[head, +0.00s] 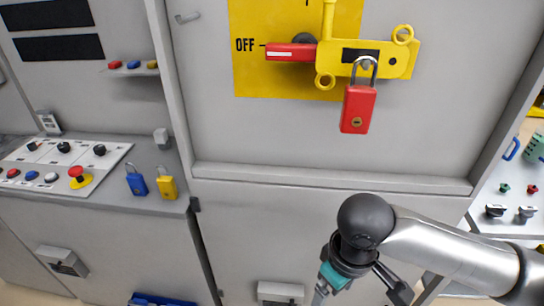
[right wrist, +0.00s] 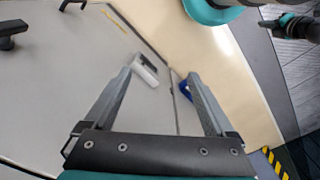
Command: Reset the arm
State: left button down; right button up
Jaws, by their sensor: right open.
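My right arm (head: 440,245) comes in from the right in the head view, low in front of the grey cabinet (head: 300,215). Its gripper (head: 358,290) points down at the bottom edge, its fingers partly cut off. In the right wrist view the gripper (right wrist: 161,76) is open, with nothing between its fingers. A red padlock (head: 357,109) hangs shackled through the yellow hasp (head: 398,66) on the switch. The red switch handle (head: 291,52) lies level at the OFF mark.
A blue padlock (head: 136,183) and a yellow padlock (head: 167,186) are on the ledge at left, beside a button panel (head: 45,165). A panel with valves and fittings (head: 510,195) is at the right edge. Open floor (right wrist: 235,75) shows beside the cabinet in the wrist view.

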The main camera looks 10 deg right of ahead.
jog(key=w+a+f+m+t+y+b, duration=0.1)
jog(key=w+a+f+m+t+y, duration=0.15)
jog(key=w+f, duration=0.7)
jog(key=s+d+f+m+h+b, duration=0.1)
jog(key=d+f, duration=0.2)
jog(key=f, duration=0.6)
jog(key=s+d+f+m, duration=0.1)
jog(key=s+d+f, duration=0.15)
jog(key=f, duration=0.65)
jog(key=s+d+f+h, duration=0.1)
jog(key=s+d+f, duration=0.1)
jog(key=s+f, duration=0.5)
jog(key=s+f+g+b, duration=0.1)
jog(key=s+f, duration=0.4)
jog(key=s, duration=0.7)
jog(key=s+f+n+g+b, duration=0.1)
jog(key=s+f, duration=0.5)
jog(key=s, duration=0.6)
jog(key=shift+s+a+f+h, duration=0.25)
jog(key=shift+s+a+h, duration=0.1)
jog(key=shift+a, duration=0.1)
jog(key=shift+w, duration=0.1)
